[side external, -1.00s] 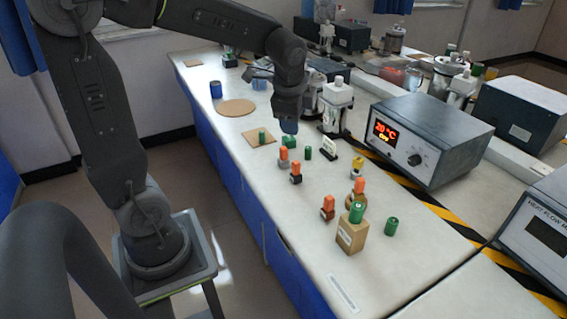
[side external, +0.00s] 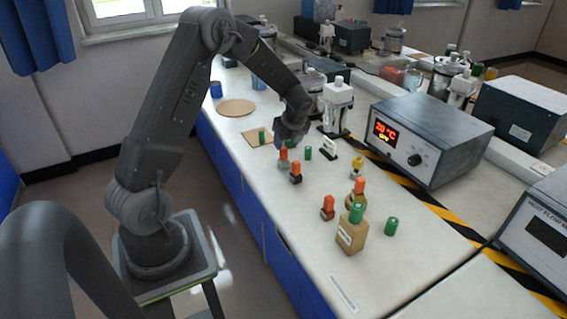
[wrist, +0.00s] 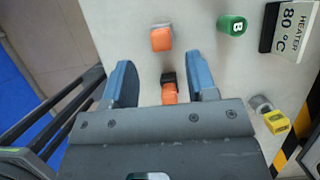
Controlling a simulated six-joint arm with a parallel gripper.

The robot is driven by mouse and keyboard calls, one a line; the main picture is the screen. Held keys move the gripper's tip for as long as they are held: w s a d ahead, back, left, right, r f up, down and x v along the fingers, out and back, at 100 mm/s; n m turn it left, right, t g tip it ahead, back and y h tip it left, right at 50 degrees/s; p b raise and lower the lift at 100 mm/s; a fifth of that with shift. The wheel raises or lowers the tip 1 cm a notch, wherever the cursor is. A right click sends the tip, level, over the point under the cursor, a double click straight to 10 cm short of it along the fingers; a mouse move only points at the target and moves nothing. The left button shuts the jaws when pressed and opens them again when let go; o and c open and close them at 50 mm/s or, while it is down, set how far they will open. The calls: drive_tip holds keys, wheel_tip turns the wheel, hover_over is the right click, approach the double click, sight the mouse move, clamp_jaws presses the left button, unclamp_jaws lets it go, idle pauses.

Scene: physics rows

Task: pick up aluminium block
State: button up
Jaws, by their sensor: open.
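My gripper (wrist: 163,80) is open and empty, its two blue fingers pointing down over the bench. In the side view my gripper (side external: 284,141) hangs above the row of small blocks. A light grey block with an orange handle (wrist: 161,38), which looks like the aluminium one, lies just beyond the fingertips in the wrist view. It also shows in the side view (side external: 283,157), partly close under the gripper. A dark block with an orange handle (wrist: 168,90) appears between the fingers in the wrist view, and also in the side view (side external: 296,173). I cannot tell the exact height above them.
A green cylinder marked B (wrist: 232,24) and a heater sign (wrist: 288,30) stand nearby. A yellow-topped grey block (wrist: 270,115) is to the right. Further orange-handled blocks (side external: 327,208) and a wooden block (side external: 352,235) stand toward the front. A heater box (side external: 425,140) stands right.

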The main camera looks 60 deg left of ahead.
sight(285, 149)
drive_tip(key=shift+x, duration=3.4)
drive_tip(key=shift+c, duration=0.4)
drive_tip(key=c, duration=0.8)
